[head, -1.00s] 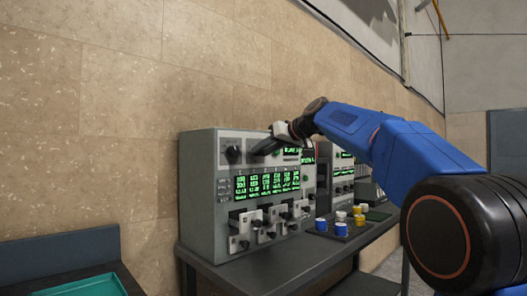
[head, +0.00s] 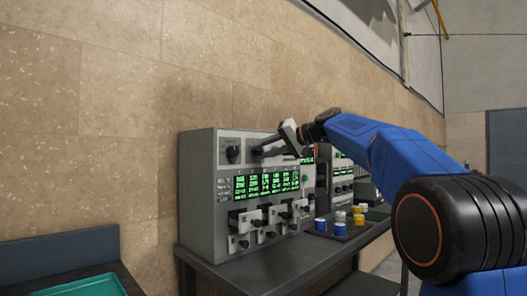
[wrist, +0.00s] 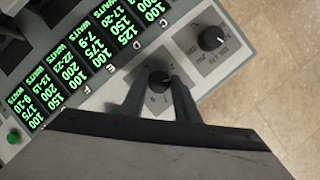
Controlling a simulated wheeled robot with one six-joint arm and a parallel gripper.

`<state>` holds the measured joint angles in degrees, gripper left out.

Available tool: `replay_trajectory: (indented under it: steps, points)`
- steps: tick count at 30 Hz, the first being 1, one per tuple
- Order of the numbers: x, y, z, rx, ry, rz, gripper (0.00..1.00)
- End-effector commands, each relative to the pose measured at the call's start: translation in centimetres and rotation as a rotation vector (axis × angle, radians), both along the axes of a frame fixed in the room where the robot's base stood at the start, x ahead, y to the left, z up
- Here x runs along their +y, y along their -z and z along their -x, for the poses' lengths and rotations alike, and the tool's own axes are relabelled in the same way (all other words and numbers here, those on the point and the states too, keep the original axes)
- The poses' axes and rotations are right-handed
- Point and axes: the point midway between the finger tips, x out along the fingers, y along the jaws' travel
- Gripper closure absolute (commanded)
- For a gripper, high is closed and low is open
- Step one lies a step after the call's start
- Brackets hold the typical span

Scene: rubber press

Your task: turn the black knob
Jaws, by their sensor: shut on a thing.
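A grey console (head: 203,190) stands on a dark table against the tiled wall. On its upper front panel, the wrist view shows a black knob (wrist: 158,80) on a light plate with markings around it. My gripper (wrist: 160,86) has its two fingers on either side of this knob and is shut on it. In the head view my gripper (head: 258,151) reaches the upper panel from the right, and its fingers hide the held knob. A second black knob (wrist: 211,38) sits free on its own plate beside it; it also shows in the head view (head: 233,154).
Green number displays (head: 267,184) and several levers (head: 264,232) lie below the fingers. Blue, white and yellow pots (head: 340,229) stand on the table at right. A teal tray (head: 85,288) is at lower left.

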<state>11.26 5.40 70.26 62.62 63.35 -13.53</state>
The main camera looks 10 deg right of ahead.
Motion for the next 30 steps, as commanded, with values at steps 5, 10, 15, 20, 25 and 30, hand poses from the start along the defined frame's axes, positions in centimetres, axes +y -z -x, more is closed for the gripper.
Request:
replay_trajectory:
  steps: [5,10,15,20,25,30]
  points:
    - [-0.06,0.08,-0.04,0.025,0.000,-0.041,0.94]
    - [-0.07,0.09,-0.04,0.033,0.001,-0.054,0.94]
    - [-0.07,0.10,-0.04,0.033,0.000,-0.055,0.94]
    - [-0.07,0.11,-0.04,0.033,0.000,-0.055,0.94]
    - [-0.06,0.08,-0.04,0.033,0.001,-0.055,0.53]
    - [-0.05,0.06,-0.02,0.032,0.001,-0.055,0.53]
